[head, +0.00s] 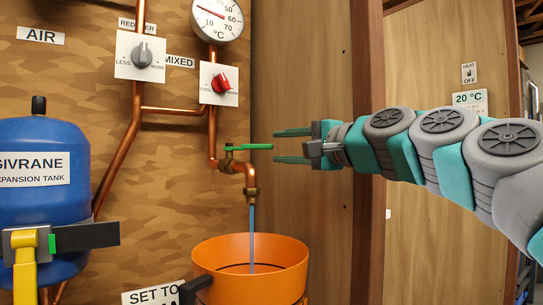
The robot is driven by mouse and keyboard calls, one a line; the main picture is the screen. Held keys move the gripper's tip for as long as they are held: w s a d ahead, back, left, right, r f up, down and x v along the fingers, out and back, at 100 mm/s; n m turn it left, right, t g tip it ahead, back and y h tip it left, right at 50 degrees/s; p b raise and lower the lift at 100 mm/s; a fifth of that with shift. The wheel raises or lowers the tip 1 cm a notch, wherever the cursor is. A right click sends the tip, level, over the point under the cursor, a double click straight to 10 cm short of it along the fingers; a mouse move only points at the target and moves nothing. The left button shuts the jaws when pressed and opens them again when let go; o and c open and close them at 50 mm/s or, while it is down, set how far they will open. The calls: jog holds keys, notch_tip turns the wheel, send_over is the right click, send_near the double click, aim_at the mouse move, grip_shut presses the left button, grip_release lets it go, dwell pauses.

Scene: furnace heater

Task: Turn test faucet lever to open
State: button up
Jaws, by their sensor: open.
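The test faucet lever (250,147) is a flat green handle, lying about level and pointing right. It sits on the brass and copper faucet (240,170) at the end of a copper pipe. A thin blue stream of water (252,235) runs from the spout down into an orange bucket (210,262). My gripper (278,146) comes in from the right with its jaws open and empty. Its two teal fingers point left, one higher and one lower than the lever. The lever's tip ends close to the fingertips in the picture; I cannot tell the depth between them.
A blue expansion tank (38,205) stands at the left, with a yellow-handled valve (25,262) in front. Above the faucet are a red knob (220,84), a grey knob (142,56) and a temperature dial (217,18). A wooden post (368,230) stands behind my arm.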

aim_at(263, 147)
jog(key=shift+x, duration=3.95)
jog(key=shift+s, duration=0.1)
jog(key=shift+c, duration=0.2)
grip_shut()
